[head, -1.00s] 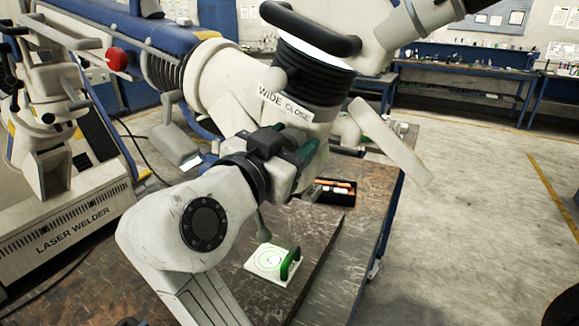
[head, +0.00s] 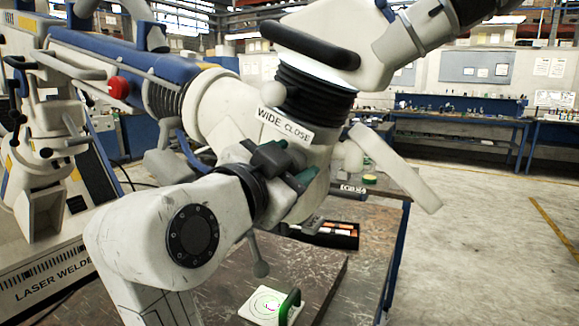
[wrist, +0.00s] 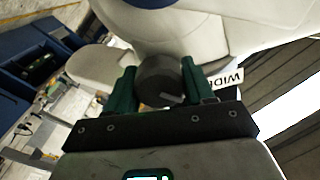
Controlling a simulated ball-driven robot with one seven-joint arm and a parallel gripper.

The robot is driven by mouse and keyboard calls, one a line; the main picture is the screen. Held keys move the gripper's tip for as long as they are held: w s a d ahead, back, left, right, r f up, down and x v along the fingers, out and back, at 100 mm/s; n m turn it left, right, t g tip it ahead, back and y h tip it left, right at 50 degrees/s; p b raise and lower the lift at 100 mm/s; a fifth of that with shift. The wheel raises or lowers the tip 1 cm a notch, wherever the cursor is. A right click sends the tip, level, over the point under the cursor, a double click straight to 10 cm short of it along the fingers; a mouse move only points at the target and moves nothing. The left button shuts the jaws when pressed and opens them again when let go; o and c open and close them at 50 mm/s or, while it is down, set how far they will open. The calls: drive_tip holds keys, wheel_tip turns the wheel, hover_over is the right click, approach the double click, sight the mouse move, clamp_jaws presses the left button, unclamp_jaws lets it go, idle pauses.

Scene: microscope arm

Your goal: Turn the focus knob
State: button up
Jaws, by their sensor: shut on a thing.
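The focus knob (wrist: 160,82) is a dark grey round knob on the side of the pale microscope arm. In the wrist view it sits between the two green fingers of my gripper (wrist: 159,78), which is shut on it. In the head view my gripper (head: 299,177) reaches the microscope head (head: 322,140) just below the "WIDE CLOSE" label (head: 284,125). The knob is hidden there behind the gripper.
A white target plate with a green handle (head: 270,306) lies on the brown worktable (head: 345,285) below. A black tray (head: 335,236) stands behind it. A "LASER WELDER" unit (head: 50,280) is at left. Open floor (head: 480,260) lies at right.

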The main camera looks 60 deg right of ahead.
drive_tip(key=o, duration=1)
drive_tip(key=a+b, duration=0.1)
drive_tip(key=a, duration=0.9)
drive_tip(key=shift+s+a, duration=0.2)
drive_tip(key=shift+a, duration=0.2)
